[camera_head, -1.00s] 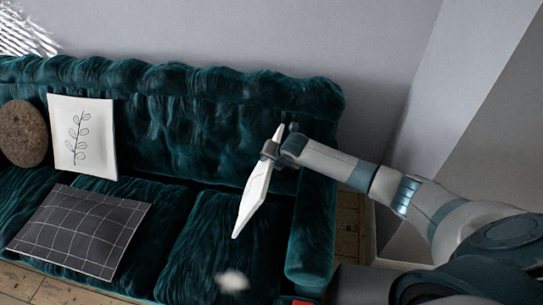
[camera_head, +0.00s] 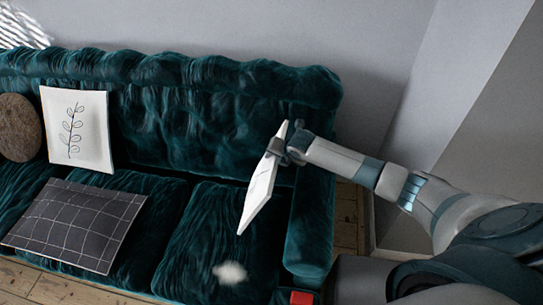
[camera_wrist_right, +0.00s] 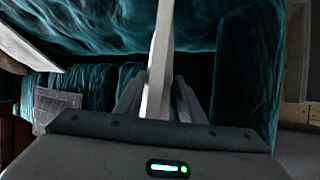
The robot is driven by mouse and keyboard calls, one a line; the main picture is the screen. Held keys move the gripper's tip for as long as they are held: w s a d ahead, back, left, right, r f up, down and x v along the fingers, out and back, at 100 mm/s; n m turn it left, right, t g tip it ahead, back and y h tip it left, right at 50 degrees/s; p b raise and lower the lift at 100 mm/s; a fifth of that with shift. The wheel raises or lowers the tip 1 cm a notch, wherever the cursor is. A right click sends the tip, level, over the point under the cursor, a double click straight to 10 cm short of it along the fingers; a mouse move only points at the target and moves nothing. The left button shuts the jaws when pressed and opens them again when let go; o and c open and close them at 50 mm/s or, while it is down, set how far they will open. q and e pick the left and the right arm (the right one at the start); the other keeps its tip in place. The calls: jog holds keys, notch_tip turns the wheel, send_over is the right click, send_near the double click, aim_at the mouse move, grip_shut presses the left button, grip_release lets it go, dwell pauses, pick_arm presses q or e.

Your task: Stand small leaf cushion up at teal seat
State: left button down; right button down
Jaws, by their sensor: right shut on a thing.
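A thin white cushion (camera_head: 262,184) is held in my right gripper (camera_head: 290,150), which is shut on it near its upper edge. It tilts, seen nearly edge-on, with faint dark lines on its face, above the right seat of the teal sofa (camera_head: 190,232). In the right wrist view the cushion (camera_wrist_right: 158,60) stands as a pale strip between the fingers (camera_wrist_right: 155,100). Another white cushion with a leaf drawing (camera_head: 77,130) leans on the sofa's backrest at the left. My left gripper is not in view.
A dark grid-patterned cushion (camera_head: 75,225) lies on the seat at the left. A round brown cushion (camera_head: 18,128) leans behind it. A small pale fluffy patch (camera_head: 230,272) shows at the right seat's front. The sofa's right armrest (camera_head: 310,225) is close to the held cushion.

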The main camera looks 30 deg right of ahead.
jog(key=s+d+f+b, duration=0.2)
jog(key=d+f+b, duration=0.1)
jog(key=f, duration=0.3)
jog(key=shift+s+d+f+b, duration=0.2)
jog(key=shift+s+f+b, duration=0.15)
jog(key=shift+b, duration=0.15)
jog(key=c, duration=1.1)
grip_release()
jog(key=shift+f, duration=0.1)
jog(key=b+v, duration=0.2)
jog(key=v, duration=1.5)
jog(key=shift+r, duration=0.3)
jog(key=shift+s, duration=0.1)
